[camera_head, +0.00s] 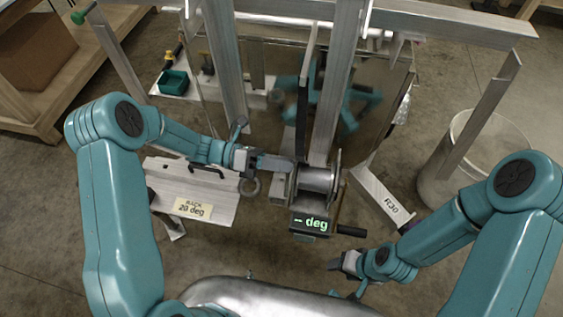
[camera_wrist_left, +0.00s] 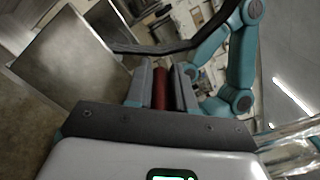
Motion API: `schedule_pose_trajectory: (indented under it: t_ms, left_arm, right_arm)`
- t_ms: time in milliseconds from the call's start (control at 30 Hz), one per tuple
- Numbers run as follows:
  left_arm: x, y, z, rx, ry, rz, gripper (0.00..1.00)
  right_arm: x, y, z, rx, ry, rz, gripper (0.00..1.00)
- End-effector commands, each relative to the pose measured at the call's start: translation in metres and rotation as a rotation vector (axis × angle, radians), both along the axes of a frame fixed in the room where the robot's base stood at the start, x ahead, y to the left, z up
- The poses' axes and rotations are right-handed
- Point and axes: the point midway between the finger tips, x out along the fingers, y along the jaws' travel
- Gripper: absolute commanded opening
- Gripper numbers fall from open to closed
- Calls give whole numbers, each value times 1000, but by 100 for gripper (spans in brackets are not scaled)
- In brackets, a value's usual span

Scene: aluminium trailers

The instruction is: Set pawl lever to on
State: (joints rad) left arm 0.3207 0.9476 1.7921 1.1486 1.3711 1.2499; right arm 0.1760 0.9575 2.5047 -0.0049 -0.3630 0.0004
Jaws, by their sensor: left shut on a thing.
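The winch (camera_head: 317,180) stands at the middle of the frame in the head view, with a bare metal drum. My left gripper (camera_head: 284,164) reaches in from the left to the winch's left side. In the left wrist view my left gripper (camera_wrist_left: 162,88) has its two fingers shut on a red bar, which I take for the pawl lever (camera_wrist_left: 159,88). The gripper hides the lever in the head view, so its setting cannot be read. My right gripper (camera_head: 345,264) is low, right of the middle and away from the winch; its jaws are too small to judge.
A display (camera_head: 311,223) reading "-- deg" sits below the drum, with a black handle (camera_head: 350,230) beside it. A plate (camera_head: 165,185) labelled "RACK 20 deg" lies left. Upright aluminium beams (camera_head: 346,75) rise behind the winch. A pale bin (camera_head: 440,185) stands right.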

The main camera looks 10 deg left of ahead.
Motion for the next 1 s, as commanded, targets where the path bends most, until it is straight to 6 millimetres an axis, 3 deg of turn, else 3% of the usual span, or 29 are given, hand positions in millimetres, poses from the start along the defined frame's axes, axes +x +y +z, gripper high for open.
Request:
schedule_pose_trajectory:
  t_ms: [100,133,200,667,767,1000]
  left_arm:
    - [-3,-1,-6,6,9,-8,0]
    - [-3,-1,-6,6,9,-8,33]
    - [-3,-1,-5,7,8,-6,46]
    - [-1,4,-3,4,2,0,46]
    - [0,18,-4,4,1,2,46]
    - [0,79,-6,6,-1,4,46]
  right_arm:
    - [0,0,-1,0,0,0,56]
    - [0,0,-1,0,0,0,56]
    - [0,0,-1,0,0,0,56]
    - [0,0,-2,0,0,0,56]
    - [0,0,-5,0,0,0,56]
    - [0,0,-18,0,0,0,56]
